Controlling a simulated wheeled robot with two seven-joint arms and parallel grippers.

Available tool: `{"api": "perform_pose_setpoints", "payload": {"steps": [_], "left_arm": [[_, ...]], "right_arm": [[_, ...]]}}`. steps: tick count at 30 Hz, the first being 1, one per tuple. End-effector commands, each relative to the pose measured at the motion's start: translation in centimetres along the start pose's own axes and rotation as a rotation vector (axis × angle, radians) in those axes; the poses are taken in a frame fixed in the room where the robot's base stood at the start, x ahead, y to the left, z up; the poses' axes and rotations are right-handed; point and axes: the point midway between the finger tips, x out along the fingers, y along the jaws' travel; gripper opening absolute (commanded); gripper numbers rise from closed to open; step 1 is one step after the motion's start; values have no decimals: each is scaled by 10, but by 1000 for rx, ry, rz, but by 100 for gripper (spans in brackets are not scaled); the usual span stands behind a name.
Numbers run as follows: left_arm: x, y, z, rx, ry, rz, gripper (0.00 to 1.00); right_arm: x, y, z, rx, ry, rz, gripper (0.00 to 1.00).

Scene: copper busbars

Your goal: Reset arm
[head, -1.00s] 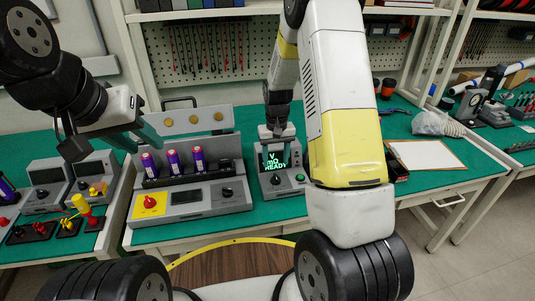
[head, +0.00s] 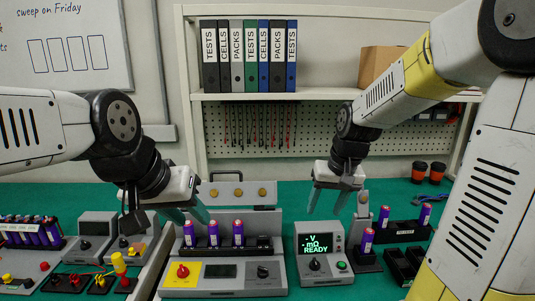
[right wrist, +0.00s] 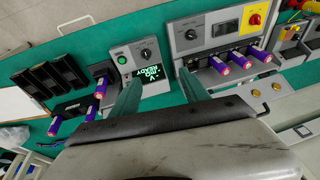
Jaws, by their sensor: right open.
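My left gripper (head: 188,212) is in the head view above the left end of the charger-like bench unit (head: 225,290). Its fingers are apart with nothing between them. My right gripper (head: 328,200) is open and empty above the meter (head: 322,277), whose screen reads "READY". In the right wrist view its two green-tinted fingers (right wrist: 158,92) stand wide apart, with the meter (right wrist: 143,72) beyond them. Three purple cells (head: 213,233) stand upright in the bench unit's rack. Another purple cell (head: 367,241) stands in a dark holder right of the meter.
More purple cells (head: 424,215) stand in a black rack at the right. Black trays (head: 400,268) lie in front of it. At the left are a rack of cells (head: 35,234), grey devices and coloured plugs (head: 119,263). A shelf with binders (head: 250,55) stands behind.

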Motion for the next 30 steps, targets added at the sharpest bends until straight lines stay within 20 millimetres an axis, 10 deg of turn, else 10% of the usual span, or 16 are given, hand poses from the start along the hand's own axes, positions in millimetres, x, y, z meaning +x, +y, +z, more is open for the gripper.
{"api": "perform_pose_setpoints", "payload": {"steps": [12, 30], "left_arm": [[0, 0, 0, 0, 0, 0, 36], [0, 0, 0, 0, 0, 0, 36]], "right_arm": [[-104, -22, 102, -36, 235, -49, 54], [-114, -26, 126, -46, 281, -51, 54]]}}
